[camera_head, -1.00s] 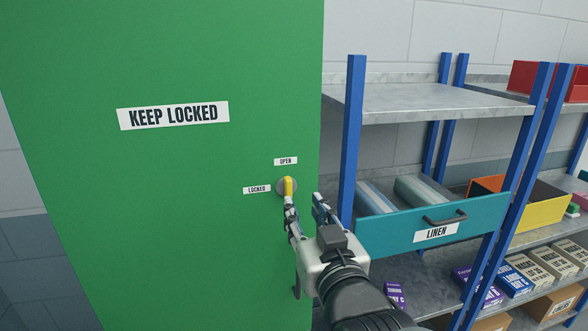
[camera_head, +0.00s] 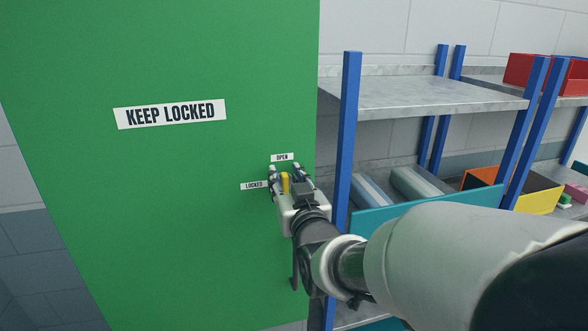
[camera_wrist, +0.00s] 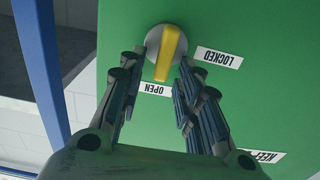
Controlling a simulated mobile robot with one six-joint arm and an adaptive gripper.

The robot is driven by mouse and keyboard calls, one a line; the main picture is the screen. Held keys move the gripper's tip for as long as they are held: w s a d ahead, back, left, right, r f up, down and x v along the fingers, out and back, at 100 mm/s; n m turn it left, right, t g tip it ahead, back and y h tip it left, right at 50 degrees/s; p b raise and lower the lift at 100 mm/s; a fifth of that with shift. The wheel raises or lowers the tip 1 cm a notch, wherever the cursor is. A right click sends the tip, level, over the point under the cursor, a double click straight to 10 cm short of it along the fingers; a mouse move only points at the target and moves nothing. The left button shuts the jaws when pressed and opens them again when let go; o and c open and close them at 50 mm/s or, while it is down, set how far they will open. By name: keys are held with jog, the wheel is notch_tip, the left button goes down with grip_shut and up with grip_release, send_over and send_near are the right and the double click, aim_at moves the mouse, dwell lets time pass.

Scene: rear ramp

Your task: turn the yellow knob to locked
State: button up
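The yellow knob (camera_head: 285,183) sits on a round grey plate on the green door (camera_head: 150,210). Its bar stands upright, toward the OPEN label (camera_head: 282,157) above it; the LOCKED label (camera_head: 254,185) is to its left. In the wrist view the picture is turned over, and the yellow knob (camera_wrist: 166,52) points down toward the OPEN label (camera_wrist: 156,89). My gripper (camera_head: 285,171) is open at the door, with one finger on each side of the knob. In the wrist view, gaps show between the fingers and the bar, and I see no grip on it.
A blue-posted shelf rack (camera_head: 347,130) stands close on the right, with a teal LINEN drawer front (camera_head: 385,217) partly hidden by my arm. A KEEP LOCKED sign (camera_head: 170,114) is on the door. The door face left of the knob is clear.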

grip_shut()
jog(key=shift+a+f+n+b, duration=0.1)
jog(key=shift+n+b, duration=0.2)
jog(key=shift+b, duration=0.15)
jog(key=n+b, duration=0.2)
jog(key=b, duration=0.1)
jog(key=shift+s+a+f+n, duration=0.15)
jog(key=shift+a+n, duration=0.15)
jog(key=shift+n, duration=0.1)
jog(key=n+b, duration=0.1)
jog(key=n, duration=0.4)
jog(key=a+f+n+b, duration=0.1)
jog(key=n+b, duration=0.1)
jog(key=n, duration=0.2)
jog(key=f+n+b, duration=0.1)
jog(key=n+b, duration=0.1)
jog(key=n, duration=0.3)
jog(key=shift+s+a+f+n, duration=0.1)
jog(key=shift+s+a+n, duration=0.2)
jog(key=shift+a, duration=0.1)
